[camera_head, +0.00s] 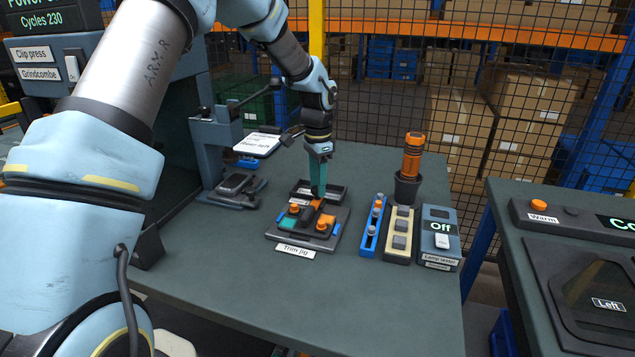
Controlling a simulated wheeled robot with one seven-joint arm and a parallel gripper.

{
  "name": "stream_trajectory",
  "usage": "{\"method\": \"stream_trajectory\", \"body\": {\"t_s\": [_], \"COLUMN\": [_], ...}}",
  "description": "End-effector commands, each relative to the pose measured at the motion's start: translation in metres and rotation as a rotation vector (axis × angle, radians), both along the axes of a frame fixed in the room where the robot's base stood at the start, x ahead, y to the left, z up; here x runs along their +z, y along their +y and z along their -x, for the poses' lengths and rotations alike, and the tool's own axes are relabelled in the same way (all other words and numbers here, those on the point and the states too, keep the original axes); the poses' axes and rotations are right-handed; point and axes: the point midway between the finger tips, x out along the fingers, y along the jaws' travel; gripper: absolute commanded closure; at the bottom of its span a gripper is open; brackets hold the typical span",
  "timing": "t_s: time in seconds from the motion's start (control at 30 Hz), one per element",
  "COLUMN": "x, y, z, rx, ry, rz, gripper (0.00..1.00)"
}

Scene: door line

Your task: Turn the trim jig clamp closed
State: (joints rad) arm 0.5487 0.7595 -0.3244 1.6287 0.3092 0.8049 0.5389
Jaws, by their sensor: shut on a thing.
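The trim jig (333,238) is a dark block with orange and teal parts on the grey table, with a "Trim jig" label (295,250) at its front edge. My gripper (317,193) points down over the back middle of the jig, with long teal fingers. The fingers are shut on an orange part at the jig's middle, which I take to be the clamp handle (313,208). The fingertips hide part of it. How far the clamp is turned cannot be told at this size.
A dark press-like fixture (215,150) stands left of the jig. Right of it are a blue strip (372,228), a cream button block (399,240), a lamp tester reading "Off" (440,235) and an orange torch (412,155) in a dark cup. The table's front is clear.

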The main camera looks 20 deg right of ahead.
Motion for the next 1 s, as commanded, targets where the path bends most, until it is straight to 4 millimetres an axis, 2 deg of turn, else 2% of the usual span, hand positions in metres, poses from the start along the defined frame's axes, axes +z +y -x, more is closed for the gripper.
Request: {"method": "stream_trajectory", "body": {"t_s": [0.4,0.43,0.67,1.0], "x": [0.0012,0.0012,0.0006,0.0046], "y": [-0.0014,-0.0014,-0.0008,-0.0008], "z": [-0.0007,-0.0007,-0.0003,-0.0005], "rx": [-0.008,-0.008,-0.006,-0.006], "ry": [-0.003,-0.003,-0.002,-0.002], "rz": [0.004,0.004,0.002,0.002], "gripper": [1.00,0.53,0.27,0.27]}}
